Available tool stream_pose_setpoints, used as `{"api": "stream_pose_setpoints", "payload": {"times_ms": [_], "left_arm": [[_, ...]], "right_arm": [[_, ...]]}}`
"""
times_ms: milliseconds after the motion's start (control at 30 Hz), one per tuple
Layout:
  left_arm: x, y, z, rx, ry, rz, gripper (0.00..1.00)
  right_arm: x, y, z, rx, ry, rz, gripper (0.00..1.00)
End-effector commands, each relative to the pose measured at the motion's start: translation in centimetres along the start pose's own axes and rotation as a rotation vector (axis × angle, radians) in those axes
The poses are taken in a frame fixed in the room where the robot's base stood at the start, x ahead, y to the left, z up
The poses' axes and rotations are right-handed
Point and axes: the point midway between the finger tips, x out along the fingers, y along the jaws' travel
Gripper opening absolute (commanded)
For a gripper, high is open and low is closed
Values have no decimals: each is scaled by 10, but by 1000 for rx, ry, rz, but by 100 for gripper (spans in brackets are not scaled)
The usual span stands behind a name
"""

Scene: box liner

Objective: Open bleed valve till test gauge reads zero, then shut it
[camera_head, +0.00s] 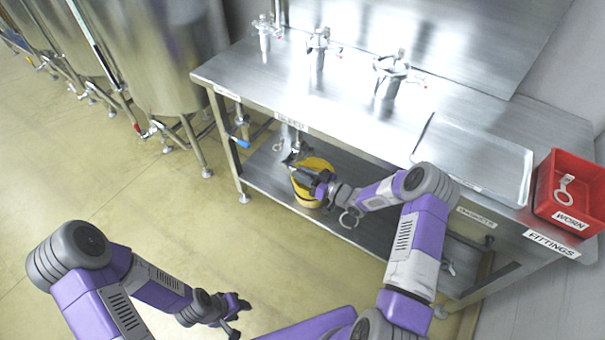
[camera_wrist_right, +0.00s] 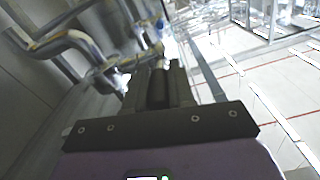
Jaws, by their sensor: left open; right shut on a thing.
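The bleed valve (camera_head: 297,144) hangs as metal pipework under the steel table's front edge, below a small blurred label. My right gripper (camera_head: 296,165) is at its lower end, shut on a part of it; the fingers hide the part. In the right wrist view the dark fingers of my right gripper (camera_wrist_right: 158,85) meet at shiny bent pipework (camera_wrist_right: 60,45). Which way the valve is turned I cannot tell. My left gripper (camera_head: 236,309) is open and empty, low over the floor at the bottom. I cannot make out a test gauge or its reading.
A yellow bucket (camera_head: 318,177) stands on the lower shelf just behind my right gripper. A blue-handled valve (camera_head: 240,142) is left. The floor (camera_head: 130,180) is open.

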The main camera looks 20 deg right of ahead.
Motion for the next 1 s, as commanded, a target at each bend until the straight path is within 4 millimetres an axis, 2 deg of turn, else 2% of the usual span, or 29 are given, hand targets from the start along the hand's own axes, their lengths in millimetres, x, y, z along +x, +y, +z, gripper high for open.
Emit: {"api": "stream_pose_setpoints", "payload": {"times_ms": [267,600,1000], "left_arm": [[-12,4,0,0,0,0,43],[-50,19,2,0,0,0,43],[-92,35,4,0,0,0,43]], "right_arm": [[0,-1,-7,-2,-65,12,0],[3,-6,-27,-4,-297,58,0],[9,-8,-39,-2,-536,106,0]]}}
